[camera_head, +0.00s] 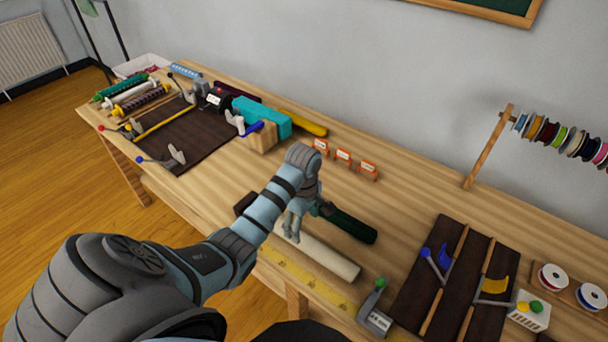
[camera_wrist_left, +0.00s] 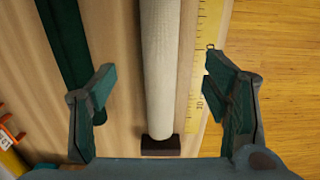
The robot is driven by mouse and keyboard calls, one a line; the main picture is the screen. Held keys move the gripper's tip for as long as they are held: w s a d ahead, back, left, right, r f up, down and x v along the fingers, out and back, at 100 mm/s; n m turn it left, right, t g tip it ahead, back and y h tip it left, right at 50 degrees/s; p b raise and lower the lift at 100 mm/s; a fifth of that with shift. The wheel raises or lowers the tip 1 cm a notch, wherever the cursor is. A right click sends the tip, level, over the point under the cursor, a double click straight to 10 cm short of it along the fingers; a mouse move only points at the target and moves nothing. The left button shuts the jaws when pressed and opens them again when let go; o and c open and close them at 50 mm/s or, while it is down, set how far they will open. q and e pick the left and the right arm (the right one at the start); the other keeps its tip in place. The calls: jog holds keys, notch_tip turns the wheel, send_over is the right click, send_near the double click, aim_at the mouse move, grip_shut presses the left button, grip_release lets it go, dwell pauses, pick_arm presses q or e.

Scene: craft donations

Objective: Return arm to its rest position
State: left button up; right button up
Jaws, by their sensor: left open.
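My left gripper (camera_head: 300,226) is at the middle of the workbench (camera_head: 400,190), pointing down over a cream roll (camera_head: 325,258). In the left wrist view the gripper (camera_wrist_left: 158,66) is open, with its two fingers apart on either side of the cream roll (camera_wrist_left: 157,60). No contact with the roll is visible there. A dark green roll (camera_head: 350,226) lies alongside, and it also shows in the wrist view (camera_wrist_left: 66,50) beyond the left finger. My right gripper is not in view.
A yellow measuring strip (camera_head: 300,283) runs along the front edge. Orange tag holders (camera_head: 343,156) stand behind. A dark mat (camera_head: 180,135) with tools lies at left. Dark panels (camera_head: 435,300) with hooks are at right, beside a spool rack (camera_head: 485,150). Bare wood lies between the tags and panels.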

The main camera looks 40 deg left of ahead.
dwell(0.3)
pick_arm(q)
jog(key=s+f+m, duration=0.1)
jog(key=s+d+f+m, duration=0.1)
jog(key=s+m, duration=0.1)
jog(key=s+d+f+m, duration=0.1)
jog(key=shift+s+f+m+t, duration=0.2)
jog(key=shift+s+m+t, duration=0.1)
jog(key=s+d+r+m+t, duration=0.2)
jog(key=s+d+m, duration=0.1)
jog(key=s+m, duration=0.5)
jog(key=s+d+r+m+t, duration=0.1)
jog(key=s+d+m, duration=0.2)
jog(key=s+m, duration=0.5)
notch_tip(320, 180, down, 20)
jog(key=s+a+n+g+y+b, duration=0.1)
jog(key=s+a+n, duration=0.1)
jog(key=s+f+g+b, duration=0.1)
jog(key=s+f, duration=1.3)
jog(key=f, duration=0.1)
jog(key=shift+s+a+b, duration=0.25)
jog(key=shift+a+b, duration=0.1)
jog(key=shift+a, duration=0.1)
